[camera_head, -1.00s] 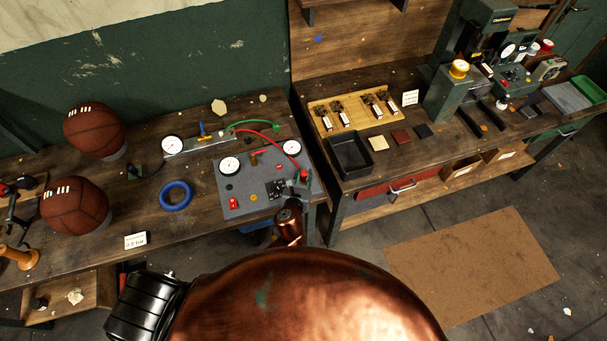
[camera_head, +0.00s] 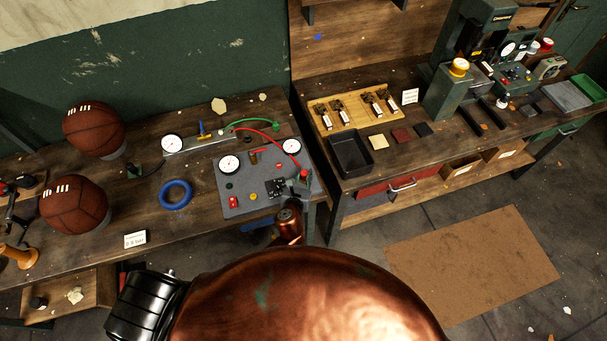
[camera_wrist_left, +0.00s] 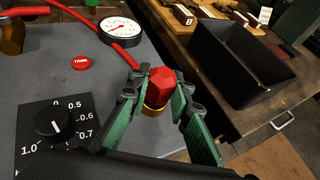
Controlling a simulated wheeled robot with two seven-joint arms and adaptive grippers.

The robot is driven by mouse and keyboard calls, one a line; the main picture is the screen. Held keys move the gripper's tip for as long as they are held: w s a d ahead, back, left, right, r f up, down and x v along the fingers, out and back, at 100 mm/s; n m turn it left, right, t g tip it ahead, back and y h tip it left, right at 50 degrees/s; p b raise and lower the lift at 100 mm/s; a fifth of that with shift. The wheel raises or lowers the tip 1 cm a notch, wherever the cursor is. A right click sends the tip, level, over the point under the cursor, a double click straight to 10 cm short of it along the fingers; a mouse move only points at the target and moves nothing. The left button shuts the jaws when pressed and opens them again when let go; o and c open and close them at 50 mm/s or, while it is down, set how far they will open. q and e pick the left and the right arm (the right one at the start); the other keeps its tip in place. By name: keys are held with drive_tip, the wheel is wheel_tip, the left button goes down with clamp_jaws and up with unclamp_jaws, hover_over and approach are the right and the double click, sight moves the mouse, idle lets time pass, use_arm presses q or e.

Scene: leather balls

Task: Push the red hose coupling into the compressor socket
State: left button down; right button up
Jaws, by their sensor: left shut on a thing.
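The red hose coupling (camera_wrist_left: 160,88) is a faceted red piece between the green fingers of my left gripper (camera_wrist_left: 157,98) in the left wrist view. The gripper is shut on it. A brass ring (camera_wrist_left: 153,110) shows just under the coupling; I cannot tell whether it belongs to the coupling or to the socket, or how deep the coupling sits. In the head view my left gripper (camera_head: 300,182) is at the right edge of the grey compressor panel (camera_head: 240,203), with the red coupling top (camera_head: 304,173) showing. The red hose (camera_head: 266,138) arches over the panel's back.
White gauges (camera_head: 229,163) and a dial (camera_wrist_left: 55,121) sit on the panel. A blue ring (camera_head: 175,194) and two basketballs (camera_head: 75,205) are to the left. A black tray (camera_head: 350,153) stands on the bench at the right, across a gap.

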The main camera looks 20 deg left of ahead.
use_arm(q)
drive_tip(key=c, duration=1.7)
unclamp_jaws()
drive_tip(key=shift+f, duration=0.1)
drive_tip(key=v, duration=1.2)
